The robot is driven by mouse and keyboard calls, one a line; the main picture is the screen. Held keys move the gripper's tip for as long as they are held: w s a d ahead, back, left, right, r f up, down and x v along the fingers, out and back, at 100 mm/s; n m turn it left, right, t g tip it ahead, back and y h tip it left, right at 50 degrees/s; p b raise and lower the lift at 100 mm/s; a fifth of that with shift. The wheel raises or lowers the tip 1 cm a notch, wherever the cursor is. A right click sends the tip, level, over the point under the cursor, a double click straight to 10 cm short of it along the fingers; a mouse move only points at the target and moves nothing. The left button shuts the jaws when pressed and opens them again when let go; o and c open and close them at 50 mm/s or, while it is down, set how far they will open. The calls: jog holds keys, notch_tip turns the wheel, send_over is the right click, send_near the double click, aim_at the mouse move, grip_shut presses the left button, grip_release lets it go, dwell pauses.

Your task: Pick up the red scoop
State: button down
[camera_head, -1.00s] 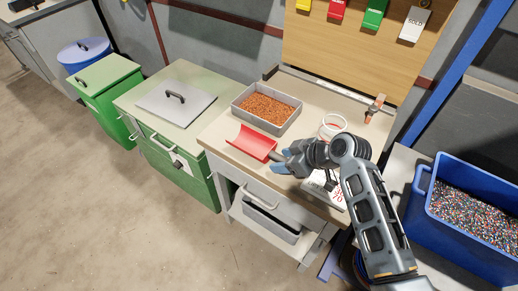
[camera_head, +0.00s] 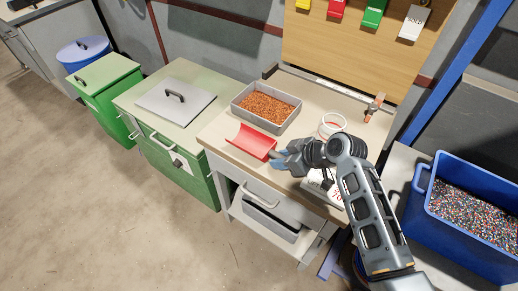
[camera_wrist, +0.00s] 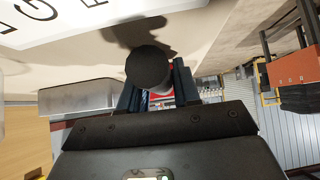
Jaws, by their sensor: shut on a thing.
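The red scoop (camera_head: 253,141) lies on the workbench top, its open trough toward the bench's front left edge. My gripper (camera_head: 280,158) is at the handle end of the scoop, at its right, with its blue fingertips around the handle. In the wrist view the dark round handle end (camera_wrist: 148,68) stands between the fingers, with a bit of red behind it. My gripper is shut on the handle, which it largely hides in the head view. I cannot tell whether the scoop is clear of the bench.
A grey tray of copper granules (camera_head: 298,112) stands just behind the scoop. A white ring-shaped item (camera_head: 333,123) and a scale (camera_head: 325,187) are near my wrist. A blue bin of mixed granules (camera_head: 433,209) is at the right. A green cabinet (camera_head: 128,101) adjoins the left.

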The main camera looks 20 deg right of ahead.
aim_at(273, 151)
jog(key=shift+r, duration=0.15)
jog(key=r, duration=0.4)
jog(key=shift+s+d+r+b, duration=0.1)
jog(key=shift+d+r+b, duration=0.1)
jog(key=shift+b, duration=0.1)
jog(key=s+d+r+b, duration=0.1)
jog(key=s+d+r, duration=0.5)
jog(key=s+d, duration=0.1)
jog(key=shift+d+r, duration=0.2)
jog(key=shift+d, duration=0.7)
dwell(0.6)
